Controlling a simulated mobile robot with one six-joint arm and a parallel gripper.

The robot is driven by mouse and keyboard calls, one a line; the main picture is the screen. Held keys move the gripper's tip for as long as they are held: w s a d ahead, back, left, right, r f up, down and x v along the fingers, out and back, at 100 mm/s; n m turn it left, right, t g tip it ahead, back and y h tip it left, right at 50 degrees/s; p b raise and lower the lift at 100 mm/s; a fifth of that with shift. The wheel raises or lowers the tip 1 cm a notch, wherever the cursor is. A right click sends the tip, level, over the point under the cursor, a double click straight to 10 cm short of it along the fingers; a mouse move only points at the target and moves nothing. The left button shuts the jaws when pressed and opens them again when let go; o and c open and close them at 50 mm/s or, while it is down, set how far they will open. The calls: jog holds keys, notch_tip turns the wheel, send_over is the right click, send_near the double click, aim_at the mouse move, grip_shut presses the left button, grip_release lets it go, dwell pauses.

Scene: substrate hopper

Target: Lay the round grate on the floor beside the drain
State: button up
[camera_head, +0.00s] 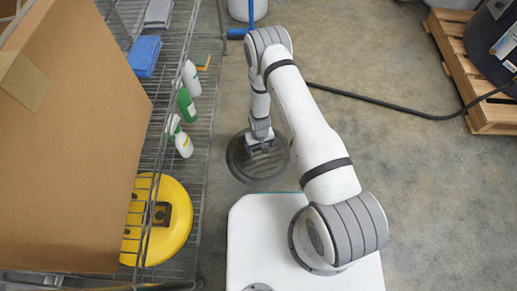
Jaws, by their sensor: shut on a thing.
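The round dark grate (240,165) is in front of my white base, near the middle of the head view. My gripper (260,147) points down over it and is shut on it near its centre. The arm and gripper cover the grate's upper right part. I cannot tell the grate's height above the floor. The drain opening does not show apart from the dark round shape at the grate.
A cardboard box (70,150) is at far left. A black cable (390,104) crosses the floor to a pallet (459,65). The floor (430,190) at right is clear.

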jog(key=r+p, duration=0.1)
jog(key=r, duration=0.2)
jog(key=r+p, duration=0.1)
jog(key=r, duration=0.2)
jog(key=r+p, duration=0.1)
jog(key=r, duration=0.3)
jog(key=shift+w+p, duration=0.25)
jog(key=shift+p, duration=0.1)
jog(key=w+d+r+m, duration=0.1)
jog(key=d+r, duration=0.3)
jog(key=r, duration=0.8)
jog(key=w+d+r+m, duration=0.1)
jog(key=d+r, duration=0.4)
jog(key=r, duration=0.8)
jog(key=w+d+r+m, duration=0.1)
jog(key=d+r, duration=0.3)
jog(key=r, duration=0.9)
jog(key=shift+w+d+r, duration=0.2)
jog(key=shift+w+d, duration=0.1)
jog(key=shift+w, duration=0.45)
jog(key=shift+s, duration=0.1)
